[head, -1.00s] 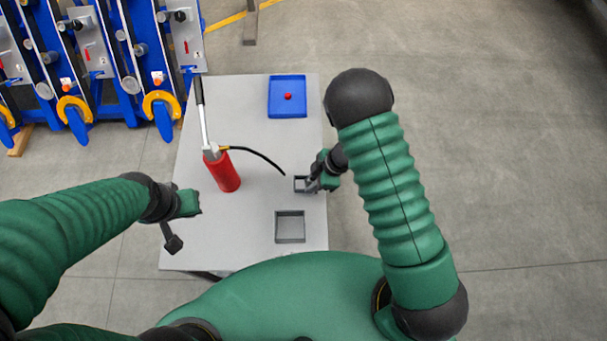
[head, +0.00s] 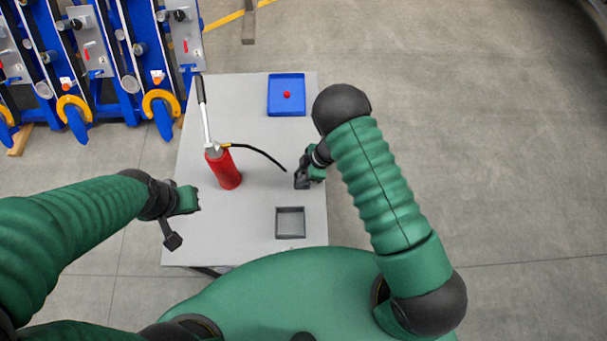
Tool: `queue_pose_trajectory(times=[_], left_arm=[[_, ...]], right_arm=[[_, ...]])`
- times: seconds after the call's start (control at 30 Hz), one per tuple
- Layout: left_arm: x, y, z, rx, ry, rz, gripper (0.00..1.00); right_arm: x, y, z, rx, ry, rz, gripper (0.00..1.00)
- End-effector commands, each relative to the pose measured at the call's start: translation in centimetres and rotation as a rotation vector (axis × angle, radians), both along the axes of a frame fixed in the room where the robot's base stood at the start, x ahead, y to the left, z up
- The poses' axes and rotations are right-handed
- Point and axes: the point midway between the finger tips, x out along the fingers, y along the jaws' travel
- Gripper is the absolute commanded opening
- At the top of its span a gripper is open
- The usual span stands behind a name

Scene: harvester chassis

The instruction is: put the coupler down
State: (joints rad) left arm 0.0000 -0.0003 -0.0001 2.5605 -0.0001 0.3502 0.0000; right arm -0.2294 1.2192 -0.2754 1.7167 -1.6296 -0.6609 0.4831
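A black hose (head: 258,152) runs from the head of a red cylinder pump (head: 224,170) toward the right. Its free end lies close to my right gripper (head: 301,182). I cannot make out a separate coupler at that end; it is too small or hidden by the gripper. My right gripper is above the right part of the grey table, between the blue tray and the small grey tray, and I cannot tell whether it is holding anything. My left gripper (head: 173,241) is over the table's left edge, apart from the pump, and its finger opening is not clear.
The grey table (head: 240,110) carries a blue tray (head: 273,107) with a small red ball-like part (head: 287,95) at the back and an empty-looking small grey tray (head: 279,230) nearer me. Blue harvester units (head: 100,60) stand behind left. Open floor lies right.

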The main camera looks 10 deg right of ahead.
Motion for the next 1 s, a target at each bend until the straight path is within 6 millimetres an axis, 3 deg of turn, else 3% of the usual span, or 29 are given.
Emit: queue_pose_trajectory(times=[0.07,0.67,0.83,1.0], left_arm=[[0.0,0.0,0.0,0.000,0.000,0.000,0.00],[0.0,0.0,0.1,0.000,0.000,0.000,0.00],[0.0,0.0,0.1,0.000,0.000,0.000,0.00],[0.0,0.0,0.0,0.000,0.000,0.000,0.00]], right_arm=[[0.1,-0.2,0.0,-0.001,0.000,-0.002,0.42],[0.0,-0.5,0.2,-0.005,-0.001,-0.004,0.42],[0.0,-1.2,2.3,-0.005,-0.006,-0.004,0.42],[-0.5,-3.0,6.6,-0.002,-0.006,-0.005,0.42]])
